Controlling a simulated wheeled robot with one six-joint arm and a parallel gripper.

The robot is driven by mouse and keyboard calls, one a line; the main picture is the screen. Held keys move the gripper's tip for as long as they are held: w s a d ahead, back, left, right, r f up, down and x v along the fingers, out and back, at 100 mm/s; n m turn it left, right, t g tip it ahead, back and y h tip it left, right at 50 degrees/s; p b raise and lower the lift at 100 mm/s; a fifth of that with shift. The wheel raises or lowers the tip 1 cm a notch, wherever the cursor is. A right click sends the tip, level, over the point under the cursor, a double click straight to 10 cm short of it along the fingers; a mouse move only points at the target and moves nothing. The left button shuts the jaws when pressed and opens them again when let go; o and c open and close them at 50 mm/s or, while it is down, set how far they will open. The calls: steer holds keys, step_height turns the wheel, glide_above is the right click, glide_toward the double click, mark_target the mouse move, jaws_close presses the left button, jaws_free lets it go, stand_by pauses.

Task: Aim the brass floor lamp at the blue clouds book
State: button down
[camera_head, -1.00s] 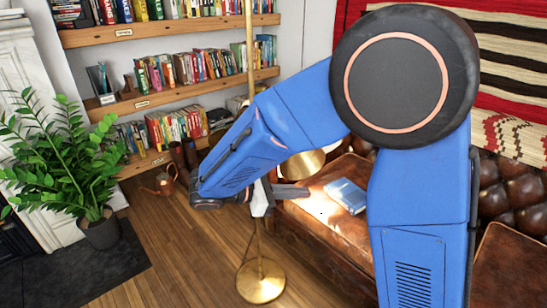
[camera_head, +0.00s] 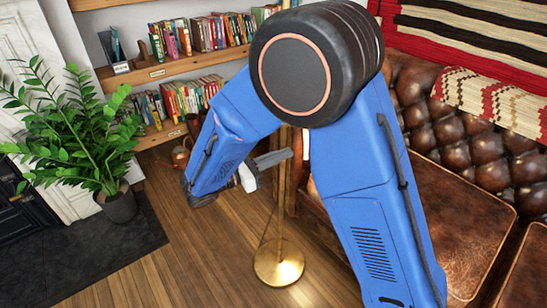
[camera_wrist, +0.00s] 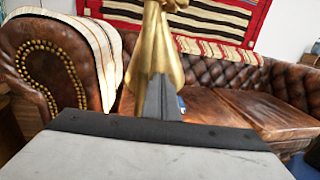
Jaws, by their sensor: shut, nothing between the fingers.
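The brass floor lamp stands on a round base (camera_head: 279,262) on the wood floor in front of the sofa. Its pole (camera_head: 283,205) rises behind my arm, which hides the upper lamp. In the wrist view a brass part of the lamp (camera_wrist: 155,45) fills the upper middle, close in front of my fingers. My gripper (camera_head: 285,155) is shut with nothing held, and its tip overlaps the pole; I cannot tell whether they touch. It also shows in the wrist view (camera_wrist: 161,82). A small blue patch, likely the blue clouds book (camera_wrist: 182,103), shows beside the fingers; my arm hides it in the head view.
The brown leather sofa (camera_head: 462,215) lies behind and right of my arm. A potted plant (camera_head: 120,207) stands left on a dark mat. Bookshelves (camera_head: 165,72) line the back wall. Bare floor (camera_head: 190,262) is clear left of the lamp base.

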steer(key=x, duration=0.8)
steer(key=shift+d, duration=0.4)
steer(key=shift+w, duration=0.15)
steer(key=shift+w+d+f, duration=0.1)
steer(key=shift+d+f, duration=0.05)
steer(key=shift+d, duration=0.6)
